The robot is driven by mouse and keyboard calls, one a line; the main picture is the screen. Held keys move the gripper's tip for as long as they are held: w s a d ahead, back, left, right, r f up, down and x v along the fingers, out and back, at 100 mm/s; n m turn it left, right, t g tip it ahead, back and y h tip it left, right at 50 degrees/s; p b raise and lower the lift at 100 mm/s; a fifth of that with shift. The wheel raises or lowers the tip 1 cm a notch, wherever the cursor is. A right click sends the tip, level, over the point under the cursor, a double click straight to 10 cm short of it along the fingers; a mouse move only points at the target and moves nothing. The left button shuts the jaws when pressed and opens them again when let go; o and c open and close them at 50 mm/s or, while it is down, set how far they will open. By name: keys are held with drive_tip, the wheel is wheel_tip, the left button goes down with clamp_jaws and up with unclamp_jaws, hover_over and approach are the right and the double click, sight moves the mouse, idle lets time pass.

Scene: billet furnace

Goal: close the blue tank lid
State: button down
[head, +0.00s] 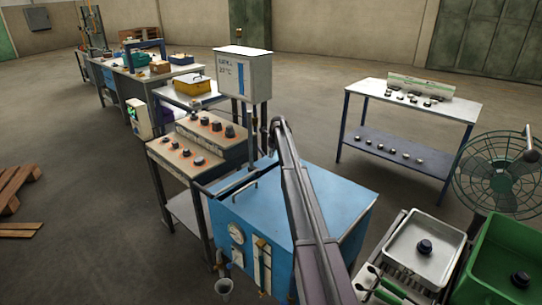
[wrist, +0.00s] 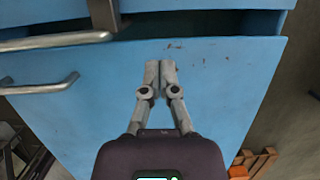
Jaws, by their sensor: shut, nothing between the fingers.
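The blue tank (head: 290,225) stands at the centre of the head view, with a gauge and pipes on its front. Its blue top (head: 330,198) has a bar handle at the left edge, and my arm crosses over it. In the wrist view, a wide blue panel (wrist: 225,85) with a metal handle (wrist: 40,86) fills the middle. A dark gap lies between it and another blue part at the top edge. I cannot tell how far the lid is open. My gripper (wrist: 160,68) is shut and empty in front of the panel; contact is unclear. The head view does not show its fingertips clearly.
A control box (head: 243,75) on a post stands behind the tank. A console with knobs (head: 190,150) is at its left. A table (head: 455,107), a fan (head: 497,172), a metal tray (head: 425,245) and a green bin (head: 510,255) are at the right. Floor beyond the tank is open.

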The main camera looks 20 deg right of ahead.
drive_tip(key=shift+r+p, duration=0.6)
drive_tip(key=shift+r, duration=0.3)
